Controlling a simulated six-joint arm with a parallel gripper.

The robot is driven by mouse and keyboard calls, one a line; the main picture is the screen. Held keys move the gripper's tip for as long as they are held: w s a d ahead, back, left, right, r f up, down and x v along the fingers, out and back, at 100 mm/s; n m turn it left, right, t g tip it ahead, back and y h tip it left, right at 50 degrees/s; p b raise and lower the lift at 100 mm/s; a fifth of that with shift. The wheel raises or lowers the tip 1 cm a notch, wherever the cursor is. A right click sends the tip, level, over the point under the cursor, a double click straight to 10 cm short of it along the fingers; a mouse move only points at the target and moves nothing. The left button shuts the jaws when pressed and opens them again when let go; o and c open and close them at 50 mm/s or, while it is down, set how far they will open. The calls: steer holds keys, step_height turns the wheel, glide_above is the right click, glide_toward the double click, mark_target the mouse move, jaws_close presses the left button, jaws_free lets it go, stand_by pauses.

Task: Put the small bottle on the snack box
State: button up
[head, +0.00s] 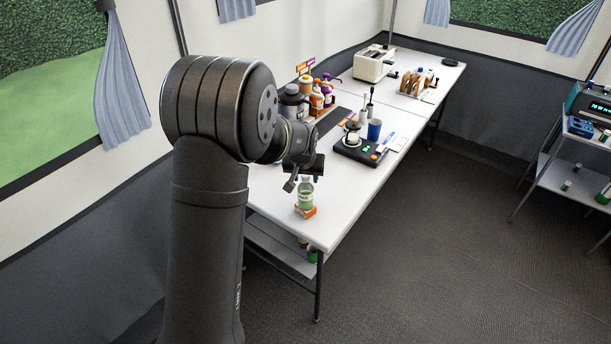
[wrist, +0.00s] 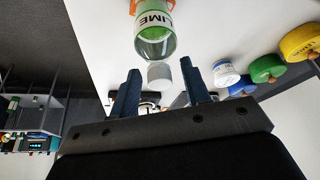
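The small bottle (head: 305,194) is clear with a green label. In the head view it stands upright over the orange snack box (head: 307,211), near the front end of the white table. In the wrist view the bottle (wrist: 154,32) shows the letters "IME", with a bit of the orange box (wrist: 133,6) behind it. My gripper (head: 301,180) is just above and beside the bottle. In the wrist view its two fingers (wrist: 163,88) are spread, with a gap between them and nothing gripped. The bottle looks apart from the fingers; its contact with the box is largely hidden.
The white table (head: 347,205) has a black scale-like device (head: 360,150) and a blue cup (head: 374,130) further back. Several bottles (head: 316,100) stand along its left side. A toaster (head: 374,66) is at the far end. The table's front corner is clear.

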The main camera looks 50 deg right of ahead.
steer(key=v, duration=1.2)
steer(key=shift+r, duration=0.15)
steer(key=x, duration=1.2)
steer(key=shift+d+r, duration=0.1)
steer(key=shift+r, duration=1)
